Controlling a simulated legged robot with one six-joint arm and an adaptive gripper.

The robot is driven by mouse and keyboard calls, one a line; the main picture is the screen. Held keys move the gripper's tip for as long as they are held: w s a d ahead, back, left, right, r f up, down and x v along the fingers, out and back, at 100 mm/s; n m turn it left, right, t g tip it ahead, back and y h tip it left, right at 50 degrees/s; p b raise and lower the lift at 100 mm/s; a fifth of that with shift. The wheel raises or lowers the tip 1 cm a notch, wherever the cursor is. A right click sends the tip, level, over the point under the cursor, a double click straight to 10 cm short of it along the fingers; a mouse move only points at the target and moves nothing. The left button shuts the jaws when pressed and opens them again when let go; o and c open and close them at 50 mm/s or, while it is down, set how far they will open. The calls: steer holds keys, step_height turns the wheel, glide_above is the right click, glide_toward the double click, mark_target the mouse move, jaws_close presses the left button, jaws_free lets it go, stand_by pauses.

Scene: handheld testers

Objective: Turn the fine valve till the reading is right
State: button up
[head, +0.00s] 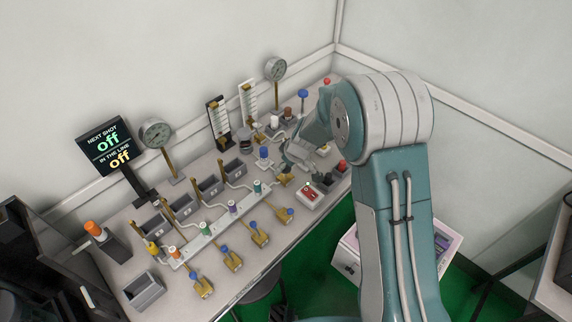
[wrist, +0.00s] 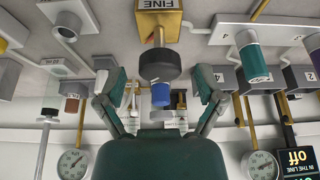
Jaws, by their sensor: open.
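The fine valve shows in the wrist view as a brass block (wrist: 157,22) labelled FINE, with a dark round knob (wrist: 159,67) on its stem. My gripper (wrist: 159,80) is open, one finger on each side of the knob in that view, with a gap on both sides. I cannot tell whether the fingertips are level with the knob. In the head view my gripper (head: 295,155) is over the right part of the bench, partly hidden by my arm. Two round dial gauges (head: 156,133) and (head: 275,69) stand on posts at the back; their needles are too small to read.
A black display (head: 110,146) reads NEXT SHOT off and IN THE LINE off. A white manifold (head: 215,229) with coloured valves and brass blue-knobbed valves (head: 232,260) fills the bench's left and middle.

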steer(key=c, duration=1.2)
steer(key=shift+o, duration=0.2)
